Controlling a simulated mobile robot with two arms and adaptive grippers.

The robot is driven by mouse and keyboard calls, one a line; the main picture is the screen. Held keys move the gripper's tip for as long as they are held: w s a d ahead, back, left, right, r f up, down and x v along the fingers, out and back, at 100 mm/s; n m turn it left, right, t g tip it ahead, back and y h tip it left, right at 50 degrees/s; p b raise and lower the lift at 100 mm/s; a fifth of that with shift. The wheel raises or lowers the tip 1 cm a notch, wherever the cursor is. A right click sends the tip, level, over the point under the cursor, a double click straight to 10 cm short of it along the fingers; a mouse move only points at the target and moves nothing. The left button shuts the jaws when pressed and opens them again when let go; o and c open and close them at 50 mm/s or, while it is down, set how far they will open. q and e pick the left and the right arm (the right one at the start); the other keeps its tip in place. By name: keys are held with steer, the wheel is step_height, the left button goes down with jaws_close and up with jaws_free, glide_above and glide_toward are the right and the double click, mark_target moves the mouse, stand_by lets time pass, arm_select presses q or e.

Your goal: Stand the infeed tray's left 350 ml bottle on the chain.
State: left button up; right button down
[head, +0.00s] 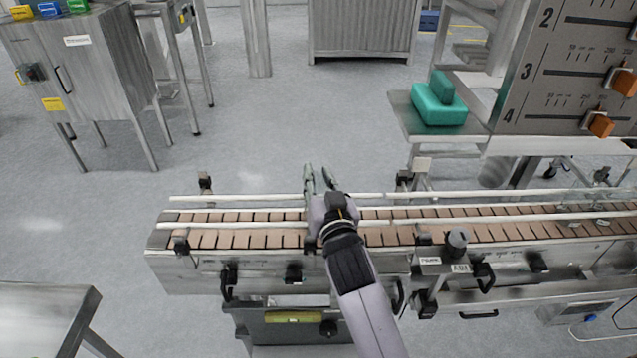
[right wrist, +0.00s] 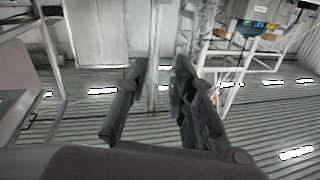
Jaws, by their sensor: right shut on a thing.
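The chain (head: 240,240) is a run of brown slats on the conveyor, between pale guide rails. My right gripper (head: 318,172) is over the chain, its fingers pointing to the far side near the far rail. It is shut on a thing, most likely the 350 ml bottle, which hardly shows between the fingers. In the right wrist view the two dark fingers (right wrist: 155,85) stand a little apart, and I cannot make out the bottle's outline or tilt. No bottle stands visibly on the chain. The infeed tray cannot be made out. My left gripper is out of view.
Guide rails (head: 430,194) and black clamps (head: 205,182) line the conveyor. A teal object (head: 438,104) lies on a side shelf beside the scale panel (head: 570,70). The chain's left part is clear.

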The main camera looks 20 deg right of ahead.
steer(key=shift+s, duration=0.1)
steer(key=shift+f, duration=0.1)
steer(key=c, duration=1.4)
jaws_free()
steer(key=shift+o, duration=0.2)
